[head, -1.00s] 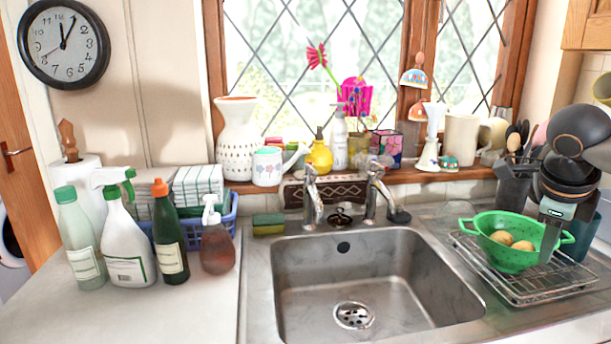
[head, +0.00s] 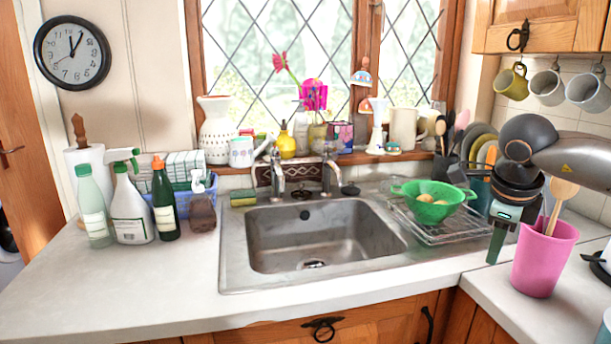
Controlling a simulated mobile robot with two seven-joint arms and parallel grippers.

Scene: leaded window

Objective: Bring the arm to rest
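My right arm (head: 570,160) comes in from the right edge. My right gripper (head: 495,255) hangs pointing down, in front of the right end of the dish rack as seen from the head. Its fingers overlap in this view, so I cannot tell whether they are open or shut. I see nothing held in it. My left gripper is not in view.
A pink pot (head: 544,262) with wooden utensils stands just right of my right gripper. A green colander (head: 430,205) sits on the wire rack (head: 425,232) to its left. Mugs (head: 548,87) hang above. The front counter (head: 150,285) is clear left of the sink (head: 320,240).

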